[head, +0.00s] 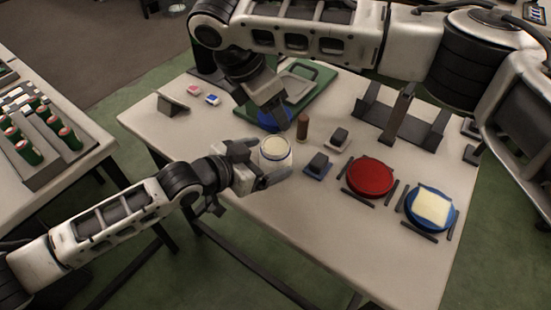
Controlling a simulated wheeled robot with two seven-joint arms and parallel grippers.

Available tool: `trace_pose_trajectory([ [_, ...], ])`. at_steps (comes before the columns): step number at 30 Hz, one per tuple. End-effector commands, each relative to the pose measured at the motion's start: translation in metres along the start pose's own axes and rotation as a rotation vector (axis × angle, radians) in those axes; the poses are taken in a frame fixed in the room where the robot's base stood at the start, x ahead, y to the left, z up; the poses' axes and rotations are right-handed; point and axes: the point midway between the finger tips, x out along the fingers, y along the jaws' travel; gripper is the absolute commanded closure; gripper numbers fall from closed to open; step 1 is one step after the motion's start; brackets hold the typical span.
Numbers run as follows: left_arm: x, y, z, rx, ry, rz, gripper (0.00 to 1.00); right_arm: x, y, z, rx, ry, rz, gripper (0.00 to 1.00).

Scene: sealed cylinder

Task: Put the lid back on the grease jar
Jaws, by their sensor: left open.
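The grease jar (275,157) is a pale, open-topped round jar with cream-coloured contents and a blue band. It stands upright near the middle of the table. My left gripper (258,166) is open, with its fingers around the jar's near left side; I cannot tell whether they touch it. A blue round piece, apparently the lid (268,123), shows behind the jar at the green board's near edge. My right gripper (277,115) points down at this blue piece and partly hides it. I cannot tell whether its fingers hold it.
On the table (330,238), a red disc (370,177) and a blue disc with a cream square (431,207) lie to the right between dark strips. A brown cylinder (303,126) and dark blocks (318,163) stand close to the jar. A dark rack (400,120) stands behind.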

Motion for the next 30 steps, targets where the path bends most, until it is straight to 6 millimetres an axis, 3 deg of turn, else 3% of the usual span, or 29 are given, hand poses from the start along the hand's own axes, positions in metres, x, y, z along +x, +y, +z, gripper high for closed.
trace_pose_trajectory([
  [7,0.029,0.000,0.000,-0.001,0.000,0.000,0.11,0.000,0.000,0.000,0.000,0.000,0.000,0.68],
  [19,0.035,0.000,0.000,0.000,0.000,0.001,0.11,0.000,0.000,0.000,0.000,0.000,0.000,0.68],
  [26,0.034,0.000,0.000,0.000,0.000,0.001,0.75,0.000,0.000,0.000,0.000,0.000,0.000,0.68],
  [30,0.034,0.000,0.000,0.000,0.000,0.001,0.77,0.007,0.000,-0.003,-0.001,0.000,-0.002,0.68],
])
